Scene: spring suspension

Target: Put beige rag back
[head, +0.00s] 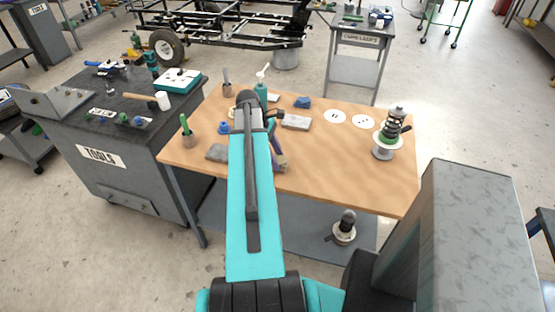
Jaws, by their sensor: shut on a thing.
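My arm reaches over the wooden table, and my gripper (279,160) is low over its middle, partly hidden behind the arm. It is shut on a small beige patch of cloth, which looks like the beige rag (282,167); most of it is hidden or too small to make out. A grey folded cloth (217,152) lies on the table left of the arm. A blue crumpled rag (303,102) lies toward the back edge. A grey flat block or folded cloth (295,122) lies right of my wrist.
A spring assembly (394,126) stands at the table's right end, near two white labelled discs (335,117). The dark tool bench (125,130) adjoins the left. The table's right front (350,182) is clear.

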